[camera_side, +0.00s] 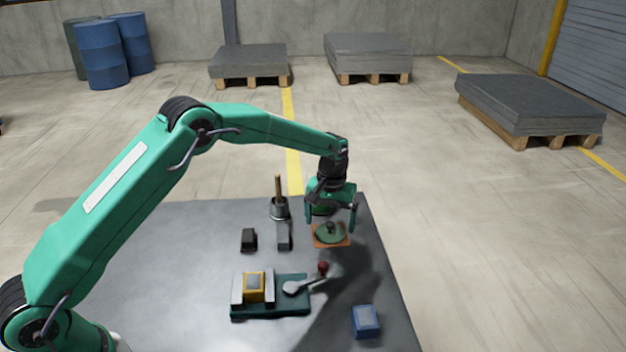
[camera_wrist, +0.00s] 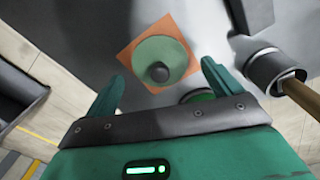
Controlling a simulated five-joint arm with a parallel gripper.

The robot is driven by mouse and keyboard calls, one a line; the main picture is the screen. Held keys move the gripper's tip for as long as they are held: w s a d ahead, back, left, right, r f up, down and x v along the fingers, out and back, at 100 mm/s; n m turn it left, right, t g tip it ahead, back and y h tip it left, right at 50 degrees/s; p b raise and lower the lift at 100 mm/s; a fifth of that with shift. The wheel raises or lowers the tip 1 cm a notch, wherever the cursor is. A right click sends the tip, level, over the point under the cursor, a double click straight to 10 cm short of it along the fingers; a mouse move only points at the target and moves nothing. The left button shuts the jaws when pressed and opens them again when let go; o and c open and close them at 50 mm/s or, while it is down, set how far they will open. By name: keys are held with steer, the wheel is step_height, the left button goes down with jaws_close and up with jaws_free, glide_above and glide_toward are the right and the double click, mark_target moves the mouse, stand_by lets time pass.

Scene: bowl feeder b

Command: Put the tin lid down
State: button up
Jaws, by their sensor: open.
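The tin lid (camera_side: 330,234) is a round green disc with a dark knob on top. It lies flat on an orange square mat (camera_side: 316,243) near the right side of the table. The wrist view also shows the lid (camera_wrist: 174,52) and the mat (camera_wrist: 138,77). My gripper (camera_side: 331,220) is open just above the lid, with one finger to each side and apart from it. A green round thing (camera_wrist: 197,96), perhaps the tin, is partly hidden by my gripper in the wrist view. In the side view it is mostly hidden behind my gripper.
A metal cup with a wooden handle (camera_side: 279,207) stands left of my gripper. Two dark blocks (camera_side: 249,239) (camera_side: 284,236) are nearby. A fixture with a yellow block (camera_side: 254,287) and red-knobbed lever (camera_side: 322,268) is in front. A blue box (camera_side: 366,321) sits front right.

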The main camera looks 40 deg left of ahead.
mark_target(330, 224)
step_height(330, 224, up, 10)
stand_by(0.5)
steer(key=shift+r, duration=0.1)
stand_by(0.4)
steer(key=s+a+r+m+t, duration=0.1)
steer(key=s+a+r+t, duration=0.15)
steer(key=s+r, duration=0.6)
steer(key=s+a+r+m+t, duration=0.1)
steer(key=s+a+r, duration=0.2)
steer(key=s+r, duration=0.5)
steer(key=s+a+f+m+t, duration=0.1)
steer(key=s+f, duration=0.1)
steer(key=s, duration=0.8)
steer(key=s+a+f+m+t, duration=0.1)
steer(key=s+f, duration=0.1)
steer(key=s, duration=0.8)
steer(key=shift+f, duration=0.25)
